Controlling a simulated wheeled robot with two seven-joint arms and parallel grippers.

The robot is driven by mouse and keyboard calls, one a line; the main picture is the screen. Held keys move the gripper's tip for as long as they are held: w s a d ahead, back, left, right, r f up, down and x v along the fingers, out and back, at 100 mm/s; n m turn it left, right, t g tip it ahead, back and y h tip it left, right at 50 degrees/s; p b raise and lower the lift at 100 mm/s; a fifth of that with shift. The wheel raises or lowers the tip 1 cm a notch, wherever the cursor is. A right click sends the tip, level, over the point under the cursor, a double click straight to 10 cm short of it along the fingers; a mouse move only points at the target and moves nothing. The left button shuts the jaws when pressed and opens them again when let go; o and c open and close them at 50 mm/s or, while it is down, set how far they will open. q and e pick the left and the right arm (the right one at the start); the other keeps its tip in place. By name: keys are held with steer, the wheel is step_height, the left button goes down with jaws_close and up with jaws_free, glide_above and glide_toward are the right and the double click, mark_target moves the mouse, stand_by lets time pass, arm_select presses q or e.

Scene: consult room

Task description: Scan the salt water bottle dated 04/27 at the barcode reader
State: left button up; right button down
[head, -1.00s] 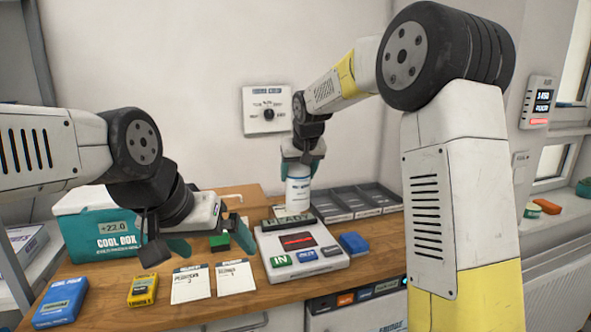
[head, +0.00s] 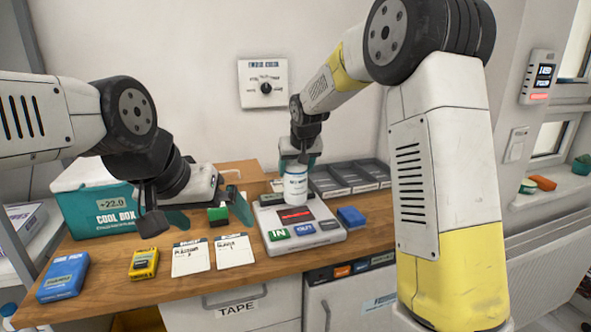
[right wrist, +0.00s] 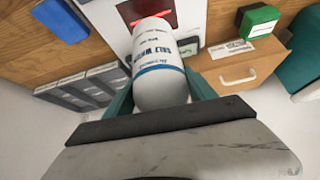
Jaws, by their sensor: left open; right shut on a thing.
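The white bottle (head: 296,187) with a blue band is in my right gripper (head: 300,160), at the rear part of the barcode reader (head: 296,245). In the right wrist view the bottle (right wrist: 160,82) reads "SALT WATER"; its date is not legible. The teal fingers of my right gripper (right wrist: 160,100) are shut on its sides. The bottle partly covers the reader's lit red window (right wrist: 180,18); I cannot tell whether it touches the reader. My left gripper (head: 208,214) is open and empty above the counter, left of the reader.
A cool box (head: 95,222) stands at the back left. Two paper cards (head: 190,262), a yellow device (head: 143,264) and a blue box (head: 63,277) lie in front. A green-topped block (head: 217,216) is near my left gripper. Grey trays (head: 345,185) and a blue block (head: 351,217) are right.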

steer(key=shift+r, duration=3.9)
